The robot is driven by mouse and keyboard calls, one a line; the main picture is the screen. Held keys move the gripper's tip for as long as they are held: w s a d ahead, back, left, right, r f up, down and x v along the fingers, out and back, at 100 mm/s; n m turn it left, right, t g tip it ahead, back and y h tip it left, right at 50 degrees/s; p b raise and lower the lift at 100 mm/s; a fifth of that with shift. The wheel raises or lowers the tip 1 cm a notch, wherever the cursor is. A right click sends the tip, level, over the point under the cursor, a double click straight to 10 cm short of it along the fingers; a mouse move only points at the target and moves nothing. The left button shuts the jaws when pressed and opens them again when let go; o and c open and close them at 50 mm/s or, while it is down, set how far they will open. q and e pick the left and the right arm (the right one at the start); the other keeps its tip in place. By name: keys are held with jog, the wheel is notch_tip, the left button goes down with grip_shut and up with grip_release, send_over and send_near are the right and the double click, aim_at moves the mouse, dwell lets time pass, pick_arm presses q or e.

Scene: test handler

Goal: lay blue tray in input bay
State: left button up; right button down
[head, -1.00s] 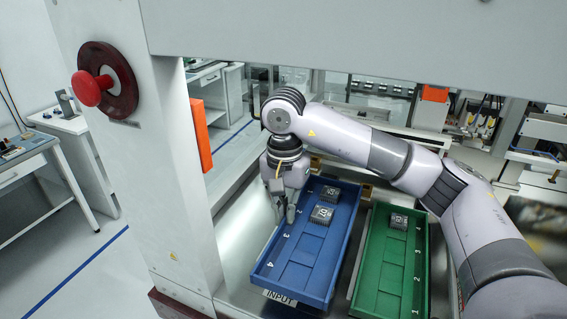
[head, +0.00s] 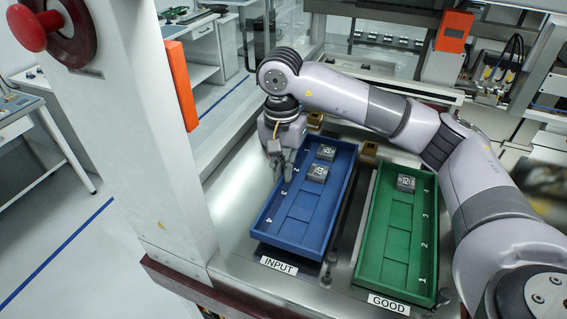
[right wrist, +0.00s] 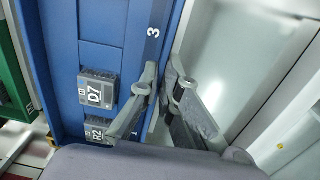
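The blue tray (head: 292,239) lies level behind the INPUT label (head: 279,265), with its front end close to the label. Two dark chips sit in its far half: one (head: 317,172) nearer, one (head: 326,152) farther. My right gripper (head: 281,172) points down at the tray's left wall. In the right wrist view its fingers (right wrist: 163,72) stand on either side of that wall (right wrist: 156,48) near the number 3 and appear shut on it. That view also shows the D7 chip (right wrist: 97,92) and part of the R2 chip (right wrist: 98,131). My left gripper is not in view.
A green tray (head: 397,282) with one chip (head: 406,183) stands to the right, behind the GOOD label (head: 388,303). A narrow gap separates the trays. A pale post with a red button (head: 30,31) stands at left. My right arm spans above the trays.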

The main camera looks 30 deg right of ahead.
aim_at(284, 183)
jog(key=shift+f, duration=0.7)
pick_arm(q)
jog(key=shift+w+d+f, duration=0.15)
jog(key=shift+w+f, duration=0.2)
pick_arm(e)
jog(key=shift+s, duration=0.1)
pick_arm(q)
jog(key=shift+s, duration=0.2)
pick_arm(e)
jog(key=shift+f, duration=0.15)
pick_arm(q)
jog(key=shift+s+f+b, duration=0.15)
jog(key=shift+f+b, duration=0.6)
jog(key=shift+b, duration=0.15)
pick_arm(e)
jog(key=shift+s+f, duration=0.1)
jog(key=shift+f, duration=0.55)
jog(key=c, duration=1.7)
grip_release()
jog(key=shift+s+f, duration=0.15)
jog(key=shift+s, duration=0.05)
jog(key=shift+w+f, duration=0.1)
